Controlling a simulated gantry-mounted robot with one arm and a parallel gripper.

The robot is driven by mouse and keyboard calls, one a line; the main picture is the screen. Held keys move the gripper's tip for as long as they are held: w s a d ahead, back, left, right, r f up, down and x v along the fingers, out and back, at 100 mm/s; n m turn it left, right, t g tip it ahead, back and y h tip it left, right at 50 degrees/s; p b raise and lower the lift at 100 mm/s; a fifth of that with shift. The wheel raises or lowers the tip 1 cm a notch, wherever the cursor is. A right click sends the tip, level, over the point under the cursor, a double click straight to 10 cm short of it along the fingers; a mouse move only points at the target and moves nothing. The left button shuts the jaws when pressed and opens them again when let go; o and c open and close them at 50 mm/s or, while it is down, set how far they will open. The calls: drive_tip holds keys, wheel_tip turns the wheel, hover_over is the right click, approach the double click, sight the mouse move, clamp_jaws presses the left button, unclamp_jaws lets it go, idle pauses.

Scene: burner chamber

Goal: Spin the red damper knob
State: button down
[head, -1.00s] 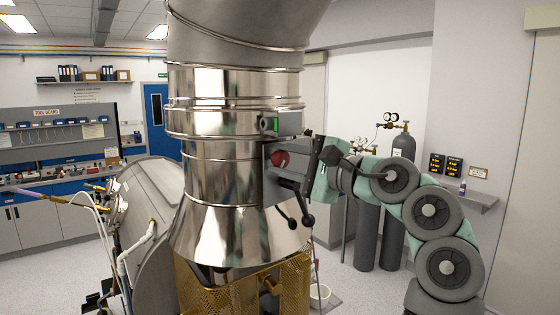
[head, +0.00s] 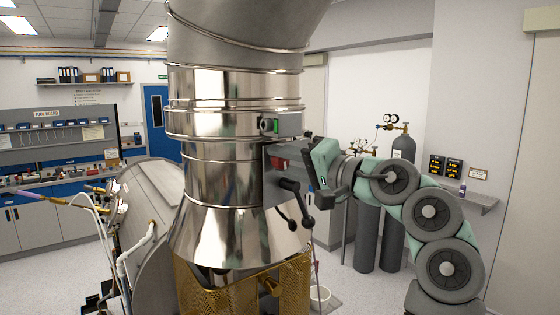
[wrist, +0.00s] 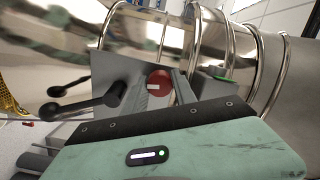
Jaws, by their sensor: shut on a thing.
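The red damper knob (wrist: 158,84) shows in the wrist view as a round red disc with a pale label, in front of a grey plate on the metal duct. The fingers of my gripper (wrist: 160,93) lie on both sides of it and are shut on it. In the head view, my gripper (head: 290,160) reaches the duct's right side from the right. Only a small dark red part of the knob (head: 279,163) shows there, mostly hidden by my gripper.
A black lever with ball-ended arms (head: 296,200) sits just below my gripper; it also shows left of the knob in the wrist view (wrist: 85,98). A grey box with a green light (head: 270,125) is above. Gas cylinders (head: 367,235) stand behind my arm.

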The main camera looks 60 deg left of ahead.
drive_tip(key=shift+n, duration=0.4)
drive_tip(key=n, duration=0.4)
drive_tip(key=c, duration=0.9)
unclamp_jaws()
